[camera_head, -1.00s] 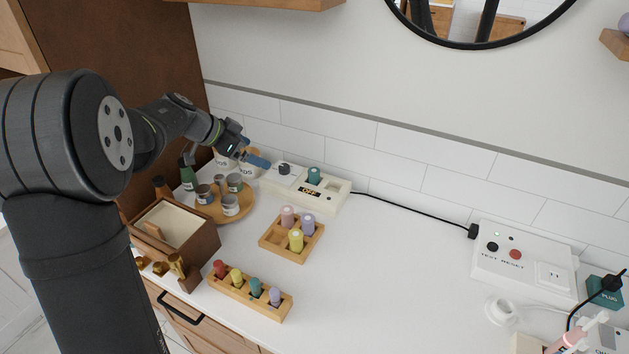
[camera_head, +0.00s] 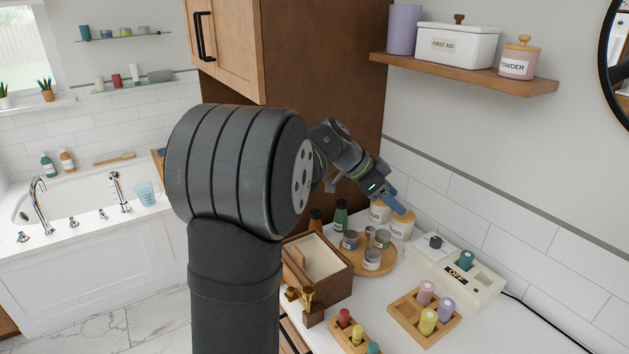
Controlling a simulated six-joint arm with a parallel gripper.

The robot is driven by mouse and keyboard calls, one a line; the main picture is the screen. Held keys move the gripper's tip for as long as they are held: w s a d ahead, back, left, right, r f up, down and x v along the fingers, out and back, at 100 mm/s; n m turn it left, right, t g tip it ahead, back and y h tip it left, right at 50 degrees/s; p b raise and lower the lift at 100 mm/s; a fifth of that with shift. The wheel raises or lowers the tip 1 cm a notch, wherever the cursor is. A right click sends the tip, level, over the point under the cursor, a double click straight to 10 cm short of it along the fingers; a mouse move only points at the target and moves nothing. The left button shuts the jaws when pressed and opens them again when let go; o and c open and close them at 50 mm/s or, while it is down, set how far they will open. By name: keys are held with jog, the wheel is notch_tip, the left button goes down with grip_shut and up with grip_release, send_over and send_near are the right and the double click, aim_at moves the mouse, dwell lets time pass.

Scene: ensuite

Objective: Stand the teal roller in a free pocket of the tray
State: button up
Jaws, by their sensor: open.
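A teal roller (camera_head: 466,260) stands upright in a socket of the white device marked OFF (camera_head: 476,287). Another teal piece (camera_head: 373,348) shows in the front wooden rack, cut by the lower frame edge. The square wooden tray (camera_head: 397,323) holds a pink roller (camera_head: 425,293), a lilac roller (camera_head: 445,309) and a yellow roller (camera_head: 428,321). Its left pocket (camera_head: 405,308) looks empty. My gripper (camera_head: 397,206), with blue fingers, is open and empty. It appears in front of or above the labelled canisters, left of the device and apart from the teal roller.
A round wooden tray (camera_head: 388,262) with several jars and a wooden box (camera_head: 330,288) stand left of the square tray. Canisters (camera_head: 401,228) and a green bottle (camera_head: 340,215) are behind. A shelf (camera_head: 470,75) hangs above.

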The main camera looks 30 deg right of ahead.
jog(key=m+t+y, duration=0.6)
jog(key=m+t, duration=0.1)
jog(key=m, duration=1.4)
send_near(468, 255)
jog(key=x, duration=0.8)
jog(key=shift+f, duration=0.2)
jog(key=c, duration=1.1)
